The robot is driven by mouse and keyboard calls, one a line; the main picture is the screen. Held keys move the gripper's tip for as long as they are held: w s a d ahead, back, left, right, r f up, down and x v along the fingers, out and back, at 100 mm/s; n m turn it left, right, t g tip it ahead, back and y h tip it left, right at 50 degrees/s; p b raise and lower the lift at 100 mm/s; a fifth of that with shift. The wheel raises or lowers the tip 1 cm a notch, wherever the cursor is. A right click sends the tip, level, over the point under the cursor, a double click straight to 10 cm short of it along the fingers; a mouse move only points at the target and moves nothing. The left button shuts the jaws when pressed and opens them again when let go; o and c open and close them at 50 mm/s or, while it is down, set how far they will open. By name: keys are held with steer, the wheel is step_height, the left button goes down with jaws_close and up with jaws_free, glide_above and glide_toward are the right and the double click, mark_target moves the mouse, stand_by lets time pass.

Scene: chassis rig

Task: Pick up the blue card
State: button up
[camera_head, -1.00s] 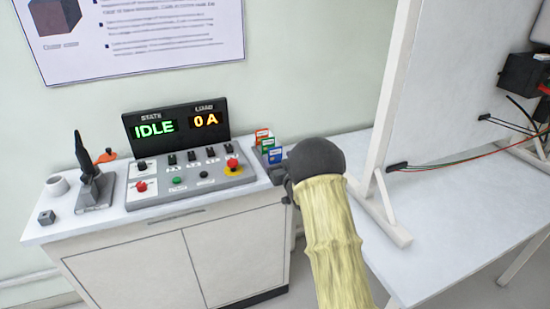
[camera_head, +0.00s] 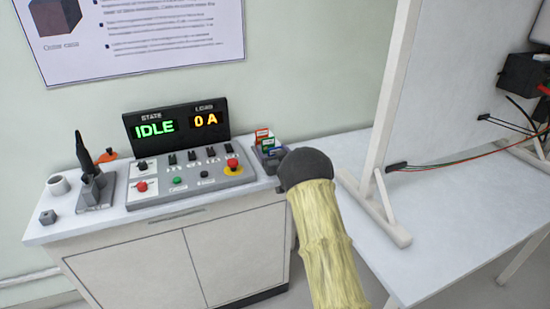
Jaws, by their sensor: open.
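The card holder stands at the right end of the white cabinet top, beside the control panel. In it I see an orange-red card (camera_head: 262,133) at the back and a green card (camera_head: 267,143) in front of it.
The control panel (camera_head: 190,180) with a red button and a yellow-ringed red knob lies close left of the holder. A display (camera_head: 176,124) reads IDLE and 0 A. A white board frame (camera_head: 385,150) stands right.

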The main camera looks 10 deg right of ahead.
stand_by(0.4)
steer(key=c, duration=1)
steer(key=shift+c, duration=0.2)
steer(key=shift+r, duration=0.15)
step_height(320, 180, up, 10)
